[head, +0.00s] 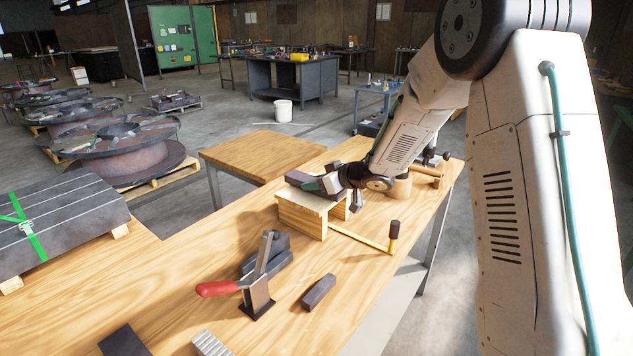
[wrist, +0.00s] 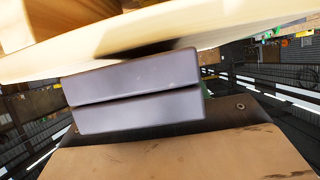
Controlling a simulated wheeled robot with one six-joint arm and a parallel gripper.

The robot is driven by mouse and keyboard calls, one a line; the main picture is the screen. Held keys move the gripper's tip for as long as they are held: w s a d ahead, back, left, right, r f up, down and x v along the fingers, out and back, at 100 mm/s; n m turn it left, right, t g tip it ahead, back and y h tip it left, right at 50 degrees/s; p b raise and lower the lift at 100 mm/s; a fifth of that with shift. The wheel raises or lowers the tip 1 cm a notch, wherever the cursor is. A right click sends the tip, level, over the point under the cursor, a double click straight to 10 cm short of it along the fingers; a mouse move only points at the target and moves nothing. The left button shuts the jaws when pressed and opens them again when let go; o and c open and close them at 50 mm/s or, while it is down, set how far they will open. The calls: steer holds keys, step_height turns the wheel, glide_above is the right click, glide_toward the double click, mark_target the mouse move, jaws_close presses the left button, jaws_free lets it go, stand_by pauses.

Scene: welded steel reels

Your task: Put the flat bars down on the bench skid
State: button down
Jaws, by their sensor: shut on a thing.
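The bench skid (head: 302,222), a small pale wooden stand, sits on the wooden bench (head: 190,275) near its middle. My gripper (head: 325,184) is right at the skid's top and is shut on the flat bars (head: 303,180). In the wrist view the flat bars (wrist: 138,95) are two dark grey bars, one against the other, with a thin gap line between them. Pale wood (wrist: 160,40) lies close along their upper side in that view, with dark shadow between. I cannot tell whether the bars touch the skid. The jaws' grip faces are mostly hidden.
A toggle clamp with a red handle (head: 217,289) stands in front of the skid, beside dark blocks (head: 268,258) and a loose dark bar (head: 318,291). A yellow bar clamp (head: 360,240) lies right of the skid. A green-strapped steel stack (head: 60,222) is at left.

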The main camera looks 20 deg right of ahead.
steer(key=shift+w+f, duration=0.1)
steer(key=shift+f, duration=0.05)
steer(key=c, duration=0.7)
jaws_free()
steer(key=shift+o, duration=0.3)
steer(key=shift+f, duration=0.25)
steer(key=v, duration=0.8)
steer(key=shift+a+r, duration=0.1)
steer(key=shift+d+r+h, duration=0.2)
steer(key=shift+r+h, duration=0.1)
steer(key=shift+r, duration=0.1)
steer(key=s+d+r+m+g+h, duration=0.1)
steer(key=s+d+r+m+h, duration=0.2)
steer(key=s+r+h, duration=0.3)
steer(key=s+d+r+m+h, duration=0.3)
steer(key=s+d+r+h, duration=0.1)
steer(key=s, duration=0.4)
steer(key=s+a+f+g+y, duration=0.1)
steer(key=s+a+g, duration=0.3)
steer(key=s, duration=1)
steer(key=s+a+f+m+g+y, duration=0.1)
steer(key=s+a+g, duration=0.3)
steer(key=s, duration=1)
steer(key=shift+s+a+y, duration=0.3)
steer(key=shift+a+y, duration=0.1)
steer(key=shift+y, duration=0.1)
